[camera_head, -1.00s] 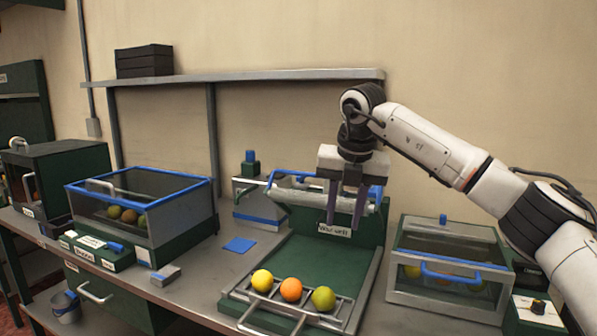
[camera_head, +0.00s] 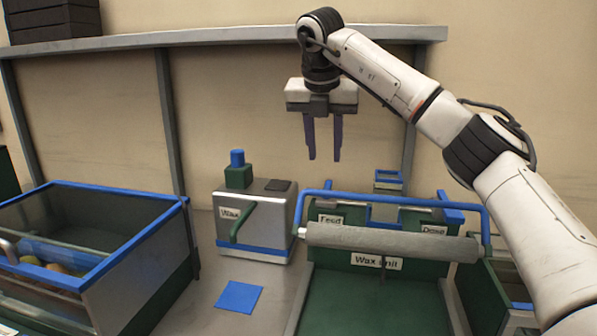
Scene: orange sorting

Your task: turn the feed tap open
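My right gripper (camera_head: 324,156) hangs fingers-down in the air above and behind the wax unit (camera_head: 342,248). Its two dark fingers are apart with nothing between them. The wax unit has a label "Feed" (camera_head: 330,219) on its left and one reading "Dose" at its right, partly hidden behind the grey roller (camera_head: 390,243). Left of it stands a steel box labelled "Wax" with a slanted green lever (camera_head: 243,222) on its front, which may be the feed tap. The gripper is up and right of this lever, apart from it. My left gripper is out of view.
A blue frame (camera_head: 400,198) spans the wax unit. A blue square (camera_head: 239,297) lies on the bench. A blue-rimmed bin (camera_head: 160,230) with fruit is at left. A shelf (camera_head: 200,38) runs behind, on posts.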

